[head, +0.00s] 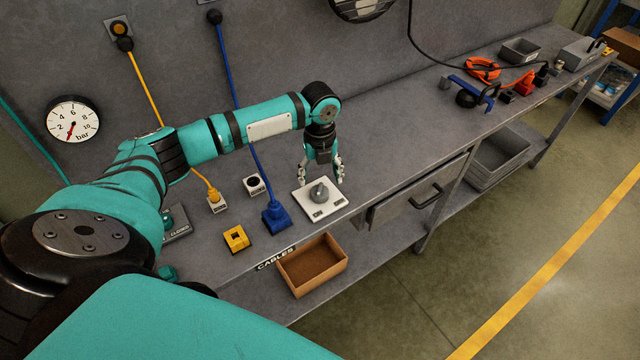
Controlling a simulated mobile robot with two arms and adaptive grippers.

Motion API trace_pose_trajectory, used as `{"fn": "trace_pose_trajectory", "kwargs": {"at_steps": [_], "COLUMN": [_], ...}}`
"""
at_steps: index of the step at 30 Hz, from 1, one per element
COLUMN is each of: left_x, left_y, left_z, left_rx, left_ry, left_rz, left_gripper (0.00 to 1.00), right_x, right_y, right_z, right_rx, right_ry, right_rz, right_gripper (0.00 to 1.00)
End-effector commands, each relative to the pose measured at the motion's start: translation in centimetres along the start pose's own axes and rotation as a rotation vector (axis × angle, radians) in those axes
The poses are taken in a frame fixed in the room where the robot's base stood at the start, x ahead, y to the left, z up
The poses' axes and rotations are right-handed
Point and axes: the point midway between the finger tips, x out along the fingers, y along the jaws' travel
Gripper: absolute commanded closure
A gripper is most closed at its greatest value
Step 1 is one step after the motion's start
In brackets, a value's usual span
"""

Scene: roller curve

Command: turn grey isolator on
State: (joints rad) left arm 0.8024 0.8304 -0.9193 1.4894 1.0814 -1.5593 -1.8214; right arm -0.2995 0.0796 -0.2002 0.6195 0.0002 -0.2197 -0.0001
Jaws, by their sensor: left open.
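The grey isolator (320,192) is a grey rotary knob on a square white plate with small dark labels, lying on the bench near its front edge. My left gripper (322,178) reaches in from the left and points down over the isolator. Its fingers are open, one on each side of the knob's far part. I cannot tell whether they touch the knob. My right gripper is out of view.
Left of the isolator are a blue plug (277,218), a yellow socket block (236,238) and a white socket (254,185). A cardboard cable box (313,266) sits at the bench front. A drawer (415,190) is to the right. The middle bench top is clear.

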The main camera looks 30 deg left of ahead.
Motion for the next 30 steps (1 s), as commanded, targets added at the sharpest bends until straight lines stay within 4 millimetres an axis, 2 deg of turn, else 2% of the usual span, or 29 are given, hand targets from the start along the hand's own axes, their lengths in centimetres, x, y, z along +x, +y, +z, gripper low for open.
{"fn": "trace_pose_trajectory", "kwargs": {"at_steps": [3, 10, 16, 30], "left_x": [-2.6, -5.4, -5.9, -5.6], "left_y": [-0.1, -0.1, 0.0, -0.1], "left_z": [0.1, 0.0, 0.0, -0.4], "left_rx": [0.0, 0.001, 0.001, -0.003], "left_ry": [-0.003, -0.001, 0.0, 0.002], "left_rz": [-0.002, -0.001, 0.0, 0.0], "left_gripper": [0.3, 0.3, 0.3, 0.3], "right_x": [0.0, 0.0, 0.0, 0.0], "right_y": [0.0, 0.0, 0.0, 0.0], "right_z": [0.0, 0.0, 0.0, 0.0], "right_rx": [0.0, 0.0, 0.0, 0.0], "right_ry": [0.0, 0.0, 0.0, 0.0], "right_rz": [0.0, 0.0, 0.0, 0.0], "right_gripper": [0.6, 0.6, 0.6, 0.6]}}
